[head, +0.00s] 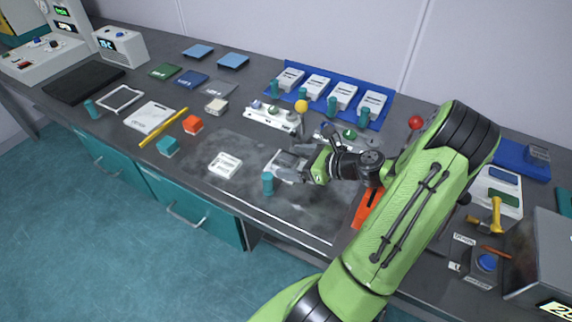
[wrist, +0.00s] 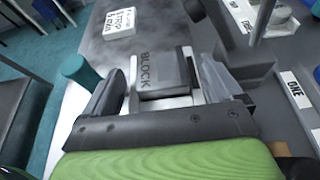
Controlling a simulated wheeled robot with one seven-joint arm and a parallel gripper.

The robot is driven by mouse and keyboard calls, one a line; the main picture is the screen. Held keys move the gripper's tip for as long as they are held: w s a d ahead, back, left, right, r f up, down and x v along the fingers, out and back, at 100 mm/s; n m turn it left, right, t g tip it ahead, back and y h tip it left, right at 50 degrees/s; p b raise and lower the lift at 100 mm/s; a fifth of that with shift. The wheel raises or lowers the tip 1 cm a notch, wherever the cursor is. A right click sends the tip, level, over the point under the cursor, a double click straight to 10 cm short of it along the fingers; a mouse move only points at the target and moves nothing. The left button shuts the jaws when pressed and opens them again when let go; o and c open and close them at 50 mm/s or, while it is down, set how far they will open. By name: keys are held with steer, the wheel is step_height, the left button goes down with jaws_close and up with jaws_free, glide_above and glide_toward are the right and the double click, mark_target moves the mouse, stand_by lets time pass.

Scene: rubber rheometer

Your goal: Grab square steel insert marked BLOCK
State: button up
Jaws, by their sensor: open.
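In the head view my gripper (head: 288,164) is low over the grey mat, and the insert is partly hidden by the fingers and arm.
A teal cylinder (head: 268,184) stands close beside my gripper and also shows in the wrist view (wrist: 80,72). A white lettered block (head: 225,165) lies to the left. A white rack with knobs (head: 272,117) is behind. The mat's front left is clear.

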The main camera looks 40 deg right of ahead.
steer(key=c, duration=1.3)
steer(key=shift+r, duration=0.25)
steer(key=shift+r+p, duration=0.5)
steer(key=shift+p, duration=0.4)
steer(key=shift+r, duration=0.15)
steer(key=shift+d, duration=0.1)
